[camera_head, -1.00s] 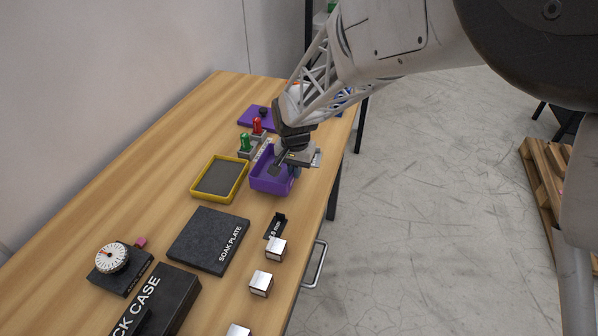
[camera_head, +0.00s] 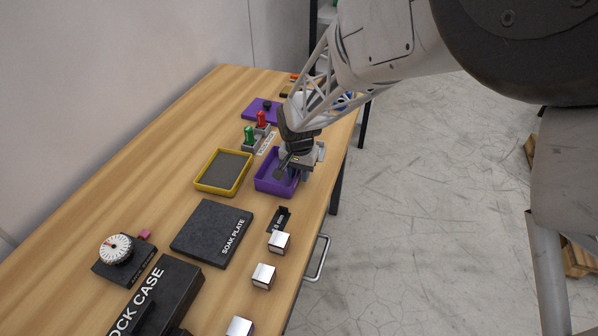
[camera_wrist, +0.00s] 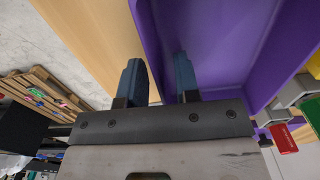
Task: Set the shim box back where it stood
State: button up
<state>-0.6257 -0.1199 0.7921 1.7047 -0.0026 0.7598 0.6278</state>
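The purple open-topped box (camera_head: 273,187), which I take to be the shim box, is at the right side of the wooden table, right of the yellow-rimmed tray. My gripper (camera_head: 297,172) is at its right wall. A white label strip (camera_head: 267,144) lies on the table just behind the box.
The yellow-rimmed tray (camera_head: 206,187) stands close on the left. A grey holder (camera_head: 252,143) with green and red pegs and a purple lid-like plate (camera_head: 256,113) are behind. In front are a small black block (camera_head: 279,219), the soak plate (camera_head: 210,230) and several metal cubes (camera_head: 264,276).

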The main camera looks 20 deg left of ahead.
dwell(0.3)
notch_tip(320, 180, up, 12)
jog(key=shift+r, duration=0.15)
dwell(0.6)
dwell(0.6)
jog(key=shift+d, duration=0.1)
jog(key=s+d+r, duration=0.3)
jog(key=d+r, duration=0.1)
jog(key=d, duration=0.4)
jog(key=s+d+r+t, duration=0.1)
jog(key=s+d+r, duration=0.15)
jog(key=d, duration=0.55)
jog(key=s+d+r, duration=0.2)
jog(key=d+r, duration=0.3)
jog(key=d, duration=0.3)
jog(key=s+d+t, duration=0.1)
jog(key=s+d, duration=1.4)
jog(key=s, duration=0.3)
jog(key=shift+d+t, duration=0.3)
jog(key=shift+d, duration=0.1)
